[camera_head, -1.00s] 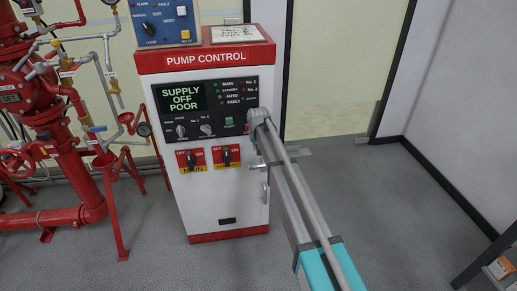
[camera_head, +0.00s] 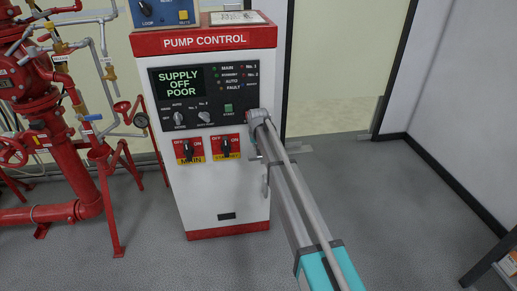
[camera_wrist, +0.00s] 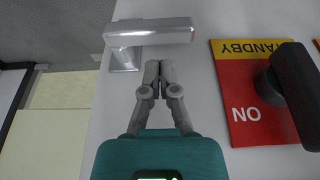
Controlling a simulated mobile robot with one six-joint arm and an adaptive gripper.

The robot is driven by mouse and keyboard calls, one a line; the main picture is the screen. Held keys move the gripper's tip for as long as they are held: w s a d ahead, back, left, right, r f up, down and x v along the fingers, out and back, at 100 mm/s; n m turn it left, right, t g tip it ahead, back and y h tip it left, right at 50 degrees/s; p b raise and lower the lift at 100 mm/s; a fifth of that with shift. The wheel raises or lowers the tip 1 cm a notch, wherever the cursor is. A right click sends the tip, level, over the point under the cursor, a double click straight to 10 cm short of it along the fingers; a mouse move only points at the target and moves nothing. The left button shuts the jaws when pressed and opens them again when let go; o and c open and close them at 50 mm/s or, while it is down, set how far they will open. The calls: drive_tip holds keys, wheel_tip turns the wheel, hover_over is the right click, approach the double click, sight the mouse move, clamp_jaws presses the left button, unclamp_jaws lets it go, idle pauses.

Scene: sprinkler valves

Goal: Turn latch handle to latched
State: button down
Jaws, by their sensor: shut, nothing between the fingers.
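The latch handle (camera_wrist: 160,34) is a silver lever on the white cabinet's side edge. In the wrist view its long arm runs across the picture from its mount at the left. In the head view the handle (camera_head: 266,179) is small, low on the cabinet's right edge and partly behind my arm. My gripper (camera_wrist: 159,67) is shut and empty, its fingertips together just short of the lever in the wrist view. Whether they touch it I cannot tell. In the head view my gripper (camera_head: 254,151) is beside the cabinet's right edge, above the handle, its tips mostly hidden.
The pump control cabinet (camera_head: 220,205) carries a black panel and two rotary switches. The standby switch (camera_wrist: 292,92) stands out at the right in the wrist view. Red pipes (camera_head: 75,175) stand left of the cabinet.

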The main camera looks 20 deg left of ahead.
sight(257, 157)
drive_tip(key=shift+f+b, duration=1.15)
drive_tip(key=shift+f, duration=0.3)
drive_tip(key=shift+d, duration=0.45)
drive_tip(key=shift+a, duration=0.35)
drive_tip(key=shift+w, duration=0.15)
drive_tip(key=shift+d+f, duration=0.1)
drive_tip(key=shift+d, duration=0.05)
